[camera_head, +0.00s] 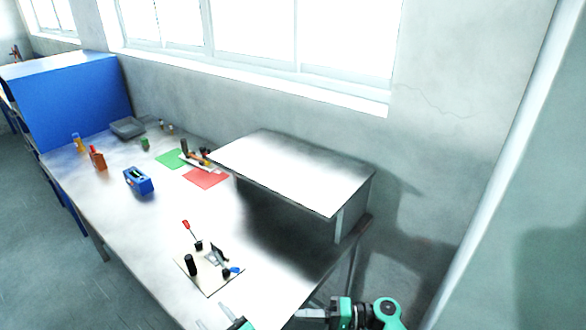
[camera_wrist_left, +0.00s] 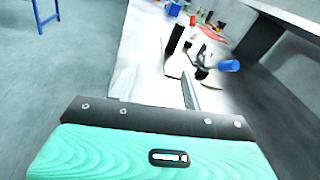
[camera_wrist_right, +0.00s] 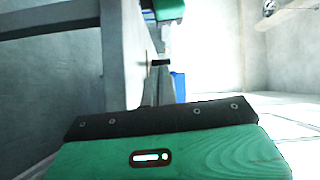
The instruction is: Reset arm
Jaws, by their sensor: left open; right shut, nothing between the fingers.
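My left gripper (camera_head: 214,315) is at the bottom edge of the head view, near the table's front end. Its two fingers stand apart with nothing between them, as the left wrist view (camera_wrist_left: 157,88) also shows. My right gripper (camera_head: 305,313) is to the right of it, beside the table end, shut and empty. The right wrist view shows mostly a grey upright and wall, with no object held. A pale board (camera_head: 208,284) with a black cylinder (camera_head: 190,265), a clamp-like metal tool and a blue-tipped part (camera_head: 236,270) lies ahead of my left gripper, apart from it.
A raised shelf (camera_head: 295,170) stands on the right of the table. A red-handled screwdriver (camera_head: 187,227), a blue box (camera_head: 138,181), red (camera_head: 206,178) and green (camera_head: 171,159) mats and several bottles are farther back. The table's left middle is clear.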

